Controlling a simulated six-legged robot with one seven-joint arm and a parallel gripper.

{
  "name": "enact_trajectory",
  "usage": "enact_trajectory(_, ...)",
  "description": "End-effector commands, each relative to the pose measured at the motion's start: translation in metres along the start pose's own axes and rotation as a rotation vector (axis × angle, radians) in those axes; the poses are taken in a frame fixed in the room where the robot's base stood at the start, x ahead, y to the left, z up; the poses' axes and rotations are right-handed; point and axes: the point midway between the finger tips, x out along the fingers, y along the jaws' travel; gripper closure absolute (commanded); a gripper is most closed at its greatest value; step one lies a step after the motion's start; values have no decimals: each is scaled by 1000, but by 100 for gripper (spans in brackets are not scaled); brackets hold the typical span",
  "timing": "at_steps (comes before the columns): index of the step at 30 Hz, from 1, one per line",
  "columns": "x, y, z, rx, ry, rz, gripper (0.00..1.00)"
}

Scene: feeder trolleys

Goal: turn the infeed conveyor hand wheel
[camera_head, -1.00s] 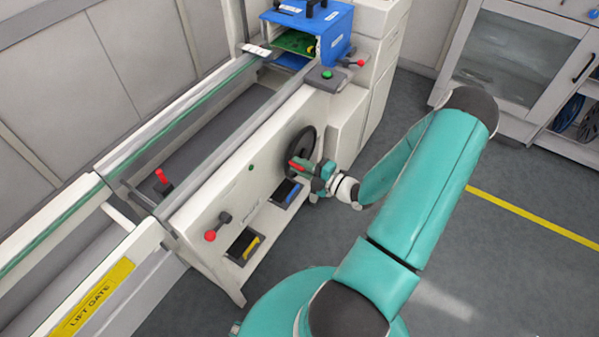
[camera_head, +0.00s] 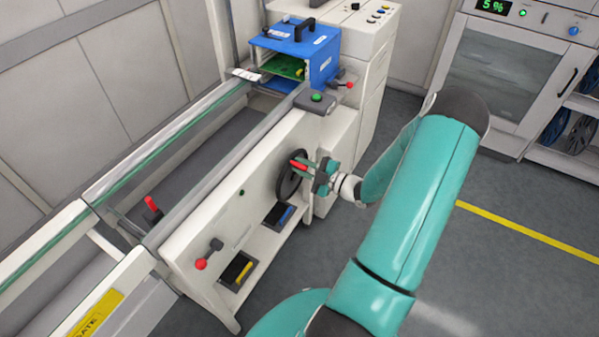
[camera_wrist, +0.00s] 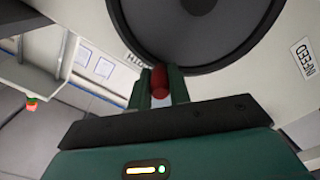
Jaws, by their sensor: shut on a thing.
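The black hand wheel (camera_head: 290,177) is on the front panel of the white infeed conveyor (camera_head: 215,205). It also shows large at the top of the wrist view (camera_wrist: 195,30). A red handle (camera_head: 298,165) sticks out from the wheel's rim. My gripper (camera_head: 310,168) is at the wheel, shut on this handle. In the wrist view the red handle (camera_wrist: 159,82) sits between the two green fingers (camera_wrist: 160,90), at the wheel's lower edge. In the head view my gripper hides part of the rim's right side.
A red-knobbed lever (camera_head: 202,263) is on the panel left of the wheel. Two small trays, one with a blue item (camera_head: 285,215) and one with a yellow item (camera_head: 243,271), sit below. A blue magazine box (camera_head: 300,55) stands behind. The floor at right is clear.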

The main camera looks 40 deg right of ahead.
Motion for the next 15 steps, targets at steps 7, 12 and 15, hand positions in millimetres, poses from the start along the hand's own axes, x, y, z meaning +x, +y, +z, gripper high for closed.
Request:
enact_trajectory(7, 0, 8, 7, -4, -1, 2, 100)
enact_trajectory(12, 0, 10, 9, -5, -1, 2, 100)
enact_trajectory(15, 0, 11, 9, -5, -1, 2, 100)
